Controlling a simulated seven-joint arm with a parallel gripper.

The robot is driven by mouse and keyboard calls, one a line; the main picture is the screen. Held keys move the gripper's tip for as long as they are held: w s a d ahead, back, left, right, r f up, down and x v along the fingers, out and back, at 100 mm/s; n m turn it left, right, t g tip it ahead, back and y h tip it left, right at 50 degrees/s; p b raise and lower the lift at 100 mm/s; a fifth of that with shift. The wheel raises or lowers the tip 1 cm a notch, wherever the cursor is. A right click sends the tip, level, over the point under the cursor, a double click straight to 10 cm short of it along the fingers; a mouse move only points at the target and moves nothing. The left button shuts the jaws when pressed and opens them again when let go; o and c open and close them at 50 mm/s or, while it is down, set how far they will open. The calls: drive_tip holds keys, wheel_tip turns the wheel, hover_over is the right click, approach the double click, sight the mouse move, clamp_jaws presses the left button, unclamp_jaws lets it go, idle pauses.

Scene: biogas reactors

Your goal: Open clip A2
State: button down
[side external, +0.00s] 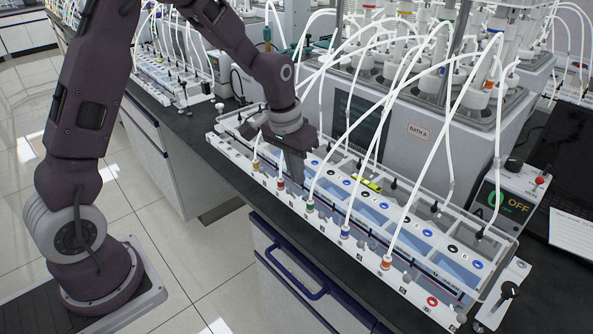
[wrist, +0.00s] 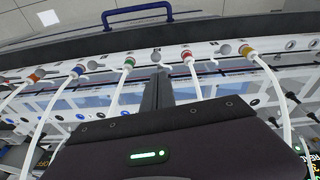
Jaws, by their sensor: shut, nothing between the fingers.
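The long white unit (side external: 355,272) of bath A carries a front rail with coloured tube fittings and round grey knobs. No label reading A2 is legible, so I cannot tell which clip it is or whether it is open. My gripper (side external: 298,182) points down at the rail's left part, its fingers together and empty. In the wrist view my gripper (wrist: 159,73) lies between the green fitting (wrist: 129,63) and the red fitting (wrist: 187,56). A grey knob (wrist: 156,56) is just beyond the fingertips; contact cannot be told. In the side view the green fitting (side external: 310,206) is right of the fingers.
White tubes (side external: 348,190) arch from the fittings over the unit, close to my gripper on both sides. A yellow fitting (wrist: 247,51) and a blue fitting (wrist: 77,70) stand farther out. A control box reading OFF (side external: 510,205) is at the right. The floor (side external: 225,270) in front is clear.

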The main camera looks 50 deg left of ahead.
drive_tip(key=shift+w+f, duration=0.1)
drive_tip(key=shift+w, duration=0.1)
drive_tip(key=s+r, duration=0.8)
drive_tip(key=shift+s+a, duration=0.3)
drive_tip(key=shift+a, duration=0.05)
drive_tip(key=s+d+r+t, duration=0.1)
drive_tip(key=s+r, duration=0.3)
drive_tip(key=s, duration=0.5)
drive_tip(key=s+d+r+m+t, duration=0.1)
drive_tip(key=s+d+r+t, duration=0.1)
drive_tip(key=s, duration=0.7)
wheel_tip(320, 180, up, 2)
drive_tip(key=shift+d+r, duration=0.15)
drive_tip(key=shift+d, duration=0.7)
